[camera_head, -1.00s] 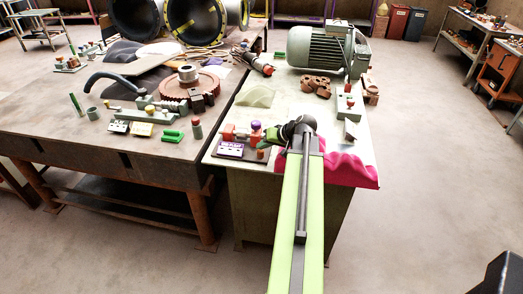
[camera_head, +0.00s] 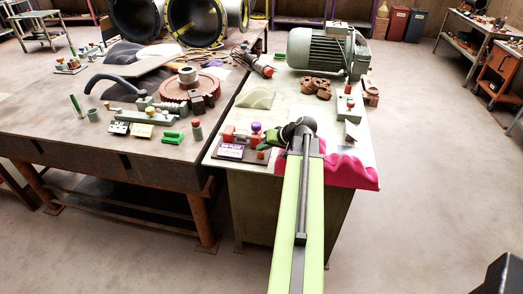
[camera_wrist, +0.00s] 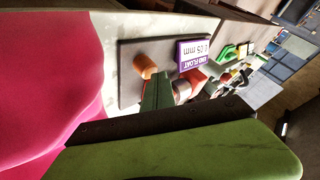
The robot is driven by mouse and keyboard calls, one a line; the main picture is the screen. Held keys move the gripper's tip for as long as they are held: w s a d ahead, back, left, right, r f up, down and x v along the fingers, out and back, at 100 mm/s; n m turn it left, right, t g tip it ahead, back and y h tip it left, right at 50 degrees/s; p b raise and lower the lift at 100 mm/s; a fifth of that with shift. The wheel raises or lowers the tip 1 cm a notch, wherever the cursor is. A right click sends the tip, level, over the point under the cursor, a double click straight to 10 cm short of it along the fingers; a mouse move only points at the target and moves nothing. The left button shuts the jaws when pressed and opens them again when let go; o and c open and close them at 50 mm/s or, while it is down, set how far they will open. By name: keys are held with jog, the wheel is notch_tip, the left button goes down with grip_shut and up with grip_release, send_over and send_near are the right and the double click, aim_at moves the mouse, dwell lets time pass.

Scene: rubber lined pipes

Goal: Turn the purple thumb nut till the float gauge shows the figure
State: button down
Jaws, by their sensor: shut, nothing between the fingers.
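The purple thumb nut (camera_head: 256,127) stands on top of a red block on a small dark base plate (camera_head: 243,157) at the near left of the pale bench. My gripper (camera_head: 268,141) is just right of the block, its green fingers pointing left, low near it. In the wrist view my gripper (camera_wrist: 157,90) is shut and empty over the plate, beside an orange-brown cylinder (camera_wrist: 145,66). The purple-framed gauge card (camera_head: 231,151) reads "END FLOAT 0.05 mm", upside down in the wrist view (camera_wrist: 194,54). The purple nut cannot be made out in the wrist view.
Pink cloth (camera_head: 350,170) lies under my arm on the bench's right front. A green motor (camera_head: 325,50) and brown castings (camera_head: 316,87) stand farther back. The darker table (camera_head: 60,125) to the left carries a rust-red gear (camera_head: 190,84) and several small fixtures.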

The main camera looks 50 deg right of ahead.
aim_at(262, 153)
jog(key=shift+r+p, duration=0.45)
jog(key=shift+r, duration=0.25)
notch_tip(262, 153, up, 5)
jog(key=p, duration=0.5)
jog(key=shift+r, duration=0.1)
dwell(0.4)
